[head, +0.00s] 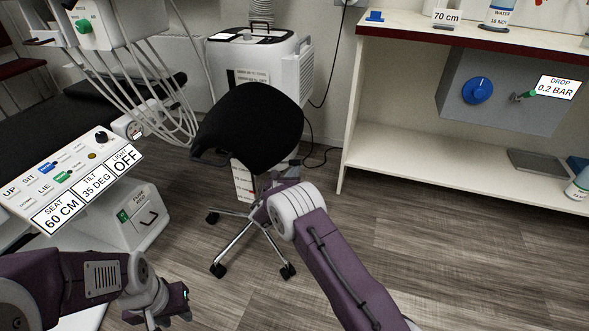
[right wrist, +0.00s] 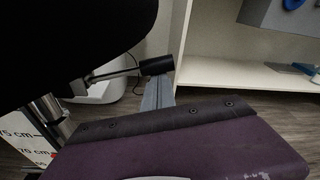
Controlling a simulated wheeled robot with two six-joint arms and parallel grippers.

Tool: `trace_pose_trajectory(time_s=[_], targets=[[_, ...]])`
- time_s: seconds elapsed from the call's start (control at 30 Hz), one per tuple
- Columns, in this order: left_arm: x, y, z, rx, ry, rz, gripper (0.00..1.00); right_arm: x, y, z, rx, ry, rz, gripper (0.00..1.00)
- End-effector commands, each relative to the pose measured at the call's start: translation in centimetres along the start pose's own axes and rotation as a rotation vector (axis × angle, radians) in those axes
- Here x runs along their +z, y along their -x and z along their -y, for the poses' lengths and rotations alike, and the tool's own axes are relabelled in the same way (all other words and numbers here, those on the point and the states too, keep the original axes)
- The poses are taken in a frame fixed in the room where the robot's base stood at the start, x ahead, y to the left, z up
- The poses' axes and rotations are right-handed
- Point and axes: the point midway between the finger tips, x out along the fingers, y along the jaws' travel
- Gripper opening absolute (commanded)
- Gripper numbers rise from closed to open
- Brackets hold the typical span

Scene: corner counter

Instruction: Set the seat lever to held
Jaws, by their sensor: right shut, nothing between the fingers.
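The stool's black seat (head: 250,125) is in the middle of the head view, on a chrome wheeled base (head: 238,250). In the right wrist view the seat's dark underside (right wrist: 70,45) fills the upper left. The seat lever, a thin metal rod with a black grip (right wrist: 157,65), sticks out from under it to the right. My right gripper (right wrist: 159,93) is shut and empty, just below the grip; I cannot tell whether they touch. In the head view it is partly hidden at the seat's front right edge. My left gripper (head: 172,302) is low at the left, away from the stool; its jaws are unclear.
A height scale (right wrist: 25,138) stands beside the stool column (right wrist: 50,112). A control panel (head: 75,175) is at the left, reading seat 60 cm. A white shelf unit (head: 430,145) stands at the right. Floor between is clear.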

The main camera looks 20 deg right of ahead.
Motion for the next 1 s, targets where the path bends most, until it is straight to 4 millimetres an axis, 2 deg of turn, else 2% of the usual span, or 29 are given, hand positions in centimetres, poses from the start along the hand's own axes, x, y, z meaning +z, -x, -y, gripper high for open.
trace_pose_trajectory(time_s=[0.03, 0.3, 1.0], targets=[[-0.1, 0.8, 0.0, 0.0, 0.0, 0.0, 0.34, 0.7, 0.1, 0.2, -0.004, 0.025, 0.0, 0.0], [-0.2, 1.9, 0.0, 0.0, 0.0, 0.0, 0.34, 1.6, 0.2, 0.5, -0.007, 0.049, 0.0, 0.0], [-0.2, 2.1, 0.0, 0.0, 0.0, 0.0, 0.34, 2.0, 0.2, 0.5, -0.007, 0.044, 0.006, 0.0]])
